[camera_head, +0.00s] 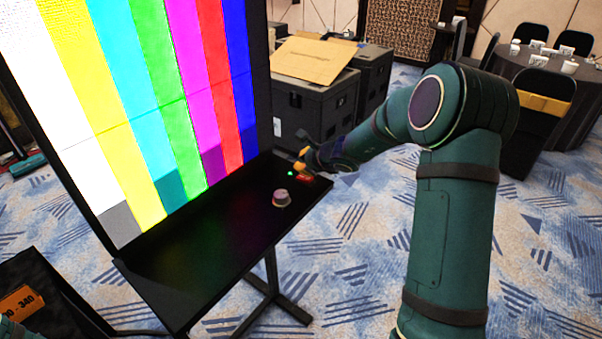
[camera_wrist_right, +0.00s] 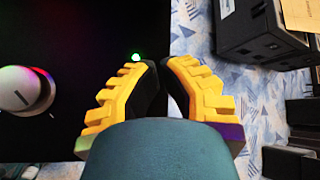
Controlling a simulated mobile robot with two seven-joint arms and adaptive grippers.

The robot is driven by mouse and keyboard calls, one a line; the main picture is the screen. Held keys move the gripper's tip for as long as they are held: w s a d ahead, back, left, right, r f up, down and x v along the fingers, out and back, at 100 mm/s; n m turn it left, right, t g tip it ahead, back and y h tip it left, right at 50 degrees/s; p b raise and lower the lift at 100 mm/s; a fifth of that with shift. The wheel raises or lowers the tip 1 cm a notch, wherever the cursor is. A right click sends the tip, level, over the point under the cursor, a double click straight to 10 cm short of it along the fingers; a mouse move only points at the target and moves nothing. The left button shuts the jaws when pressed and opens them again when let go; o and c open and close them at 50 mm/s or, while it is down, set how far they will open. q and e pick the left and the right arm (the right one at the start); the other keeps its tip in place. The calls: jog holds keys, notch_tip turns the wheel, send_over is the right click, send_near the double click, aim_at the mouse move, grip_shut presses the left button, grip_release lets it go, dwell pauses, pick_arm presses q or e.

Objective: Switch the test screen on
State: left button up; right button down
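The test screen (camera_head: 165,90) is lit with vertical colour bars in the head view. A black shelf (camera_head: 190,265) runs along its lower edge. On the shelf is a round knob (camera_head: 281,199), pale with a pinkish tint; it also shows in the right wrist view (camera_wrist_right: 25,92). A small green light (camera_head: 291,173) glows beyond it, with a red-lit part (camera_head: 308,178) beside it. My right gripper (camera_head: 300,168) is over the shelf's far right end, by the green light (camera_wrist_right: 136,57). Its yellow fingers (camera_wrist_right: 165,62) are nearly together, with nothing seen between them.
Black equipment cases (camera_head: 315,105) with a cardboard sheet (camera_head: 315,60) on top stand behind the shelf's far end. A dark case with an orange label (camera_head: 20,302) is at lower left. Tables and chairs stand at upper right. Patterned carpet is open around the stand.

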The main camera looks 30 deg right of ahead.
aim_at(308, 176)
jog(key=shift+r, duration=0.2)
jog(key=shift+s+d+r+p, duration=0.1)
jog(key=shift+s+r+p, duration=0.15)
jog(key=shift+r+p, duration=0.45)
jog(key=shift+s+d+r+p, duration=0.1)
jog(key=shift+s+r+p, duration=0.25)
jog(key=shift+r, duration=0.5)
jog(key=shift+s+d+r+p, duration=0.1)
jog(key=shift+s+r+p, duration=0.05)
jog(key=shift+r+p, duration=0.6)
